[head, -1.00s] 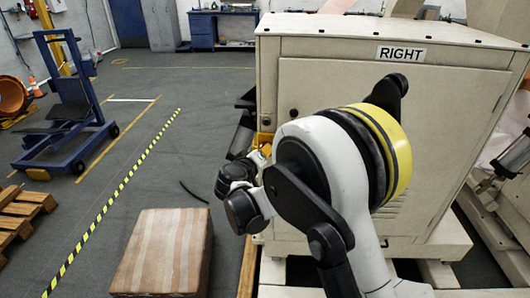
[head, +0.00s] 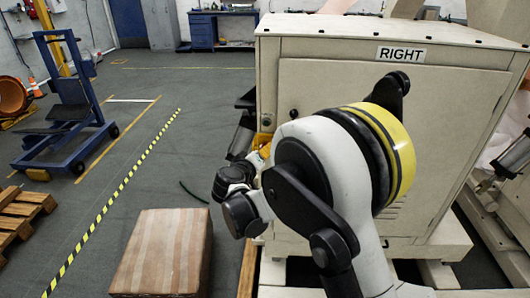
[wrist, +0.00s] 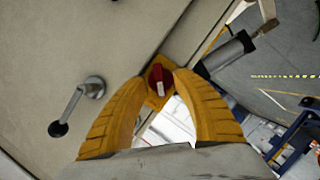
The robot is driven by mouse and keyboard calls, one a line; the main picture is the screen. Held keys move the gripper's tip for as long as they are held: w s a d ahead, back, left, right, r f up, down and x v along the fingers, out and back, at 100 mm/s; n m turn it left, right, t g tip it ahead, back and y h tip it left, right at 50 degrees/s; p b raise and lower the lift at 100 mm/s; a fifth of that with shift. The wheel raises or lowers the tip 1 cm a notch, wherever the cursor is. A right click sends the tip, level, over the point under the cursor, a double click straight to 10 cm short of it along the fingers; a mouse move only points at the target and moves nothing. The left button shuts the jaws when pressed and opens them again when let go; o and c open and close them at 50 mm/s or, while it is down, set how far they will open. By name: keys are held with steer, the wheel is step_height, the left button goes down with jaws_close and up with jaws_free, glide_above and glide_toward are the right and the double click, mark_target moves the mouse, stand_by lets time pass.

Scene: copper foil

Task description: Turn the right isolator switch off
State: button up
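The right isolator switch is a red knob (wrist: 160,83) with a pale mark, on a yellow plate (wrist: 154,99) at the cabinet's edge. The plate also shows in the head view (head: 262,139). My gripper (wrist: 164,78) has two yellow fingers spread apart. Their tips stand on either side of the red knob. I cannot tell whether they touch it. In the head view my arm and wrist hide most of the gripper and the knob. The beige cabinet (head: 330,85) bears a sign (head: 401,54) reading RIGHT.
A metal door handle with a black knob (wrist: 80,103) sticks out left of the fingers. A brown striped box (head: 163,252) and a blue trolley (head: 75,115) stand on the floor at left.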

steer(key=v, duration=1.1)
steer(key=shift+d, duration=0.1)
steer(key=s+d+r+m+g, duration=0.1)
steer(key=s+d+r+g, duration=0.15)
steer(key=s+d, duration=0.45)
steer(key=s+d+r+m+g, duration=0.1)
steer(key=s+d+m+g, duration=0.15)
steer(key=d, duration=0.95)
steer(key=s+d+f+m+g+y, duration=0.1)
steer(key=s+d+y, duration=0.3)
steer(key=s, duration=1.4)
steer(key=shift+d+f+m+g+y, duration=0.25)
steer(key=shift+d+m+g, duration=0.25)
steer(key=shift+d+m, duration=0.4)
steer(key=shift+w+d, duration=0.1)
steer(key=shift+d, duration=0.05)
